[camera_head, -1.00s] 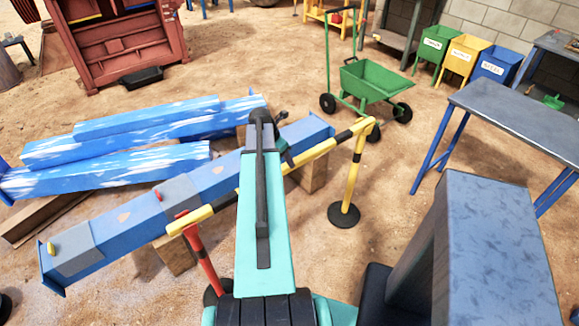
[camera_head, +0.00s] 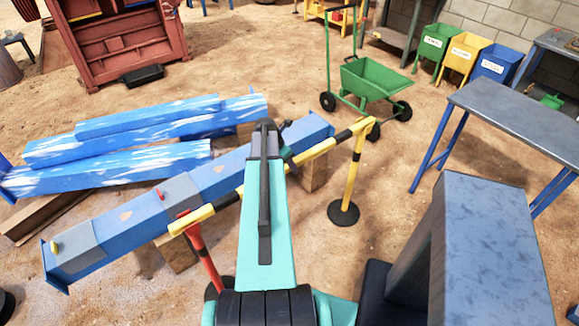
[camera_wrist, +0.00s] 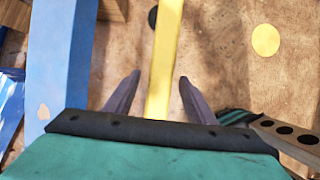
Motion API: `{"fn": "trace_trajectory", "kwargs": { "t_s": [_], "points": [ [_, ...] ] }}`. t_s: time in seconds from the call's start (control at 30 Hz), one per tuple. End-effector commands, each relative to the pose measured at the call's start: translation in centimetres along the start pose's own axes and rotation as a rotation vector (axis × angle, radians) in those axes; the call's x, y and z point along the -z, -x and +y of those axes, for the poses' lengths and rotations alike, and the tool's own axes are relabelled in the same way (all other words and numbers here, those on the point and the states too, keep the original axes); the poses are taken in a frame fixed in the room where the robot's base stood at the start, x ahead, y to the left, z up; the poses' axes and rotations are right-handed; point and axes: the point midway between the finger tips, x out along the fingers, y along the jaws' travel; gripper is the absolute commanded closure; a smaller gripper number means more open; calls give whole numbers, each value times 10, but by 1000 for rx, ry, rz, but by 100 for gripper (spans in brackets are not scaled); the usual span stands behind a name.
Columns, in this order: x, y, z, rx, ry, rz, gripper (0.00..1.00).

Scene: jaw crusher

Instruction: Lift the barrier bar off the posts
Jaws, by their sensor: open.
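The yellow and black barrier bar (camera_head: 311,153) rests across a yellow post (camera_head: 353,178) at its right end and a red post (camera_head: 204,260) at its left end. In the wrist view a yellow stretch of the bar (camera_wrist: 163,62) runs between the two fingers. My gripper (camera_wrist: 152,85) is open, with one finger on each side of the bar and a gap visible on both sides. In the head view my arm hides the middle of the bar and most of the gripper.
A long blue beam (camera_head: 110,232) on wooden blocks lies just behind the bar, close to my gripper. Blue painted beams (camera_head: 120,170) lie further back. A green wheelbarrow (camera_head: 368,80) stands behind the yellow post. A grey table (camera_head: 520,115) is at the right.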

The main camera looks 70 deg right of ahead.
Motion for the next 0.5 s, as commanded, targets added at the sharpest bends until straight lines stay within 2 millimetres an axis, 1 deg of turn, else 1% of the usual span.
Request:
{"fn": "trace_trajectory", "kwargs": {
  "t_s": [0.13, 0.37, 0.4, 0.43, 0.5],
  "points": [
    [-1, 0, 0, 1, -1, 0, 50],
    [-1, 0, 0, 1, -1, 0, 89],
    [-1, 0, 0, 1, -1, 0, 96],
    [-1, 0, 0, 1, -1, 0, 100],
    [-1, 0, 0, 1, -1, 0, 100]
  ]
}}
